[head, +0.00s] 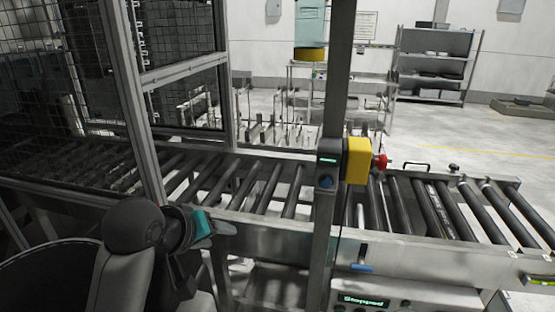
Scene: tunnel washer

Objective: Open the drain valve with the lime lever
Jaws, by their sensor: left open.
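A lime lever (541,282) shows at the far right edge, low on the front of the roller conveyor. It is partly cut off by the picture's edge, and the valve body behind it is hard to make out. My left gripper (222,228), with teal parts, is in front of the conveyor's near rail at the lower left. It is open and empty, far to the left of the lime lever and not touching it. My right gripper is not in view.
A steel post with a yellow box (358,161) and red button (380,161) stands between my left gripper and the lime lever. A panel below reads "Stopped" (363,301). A mesh cage stands left.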

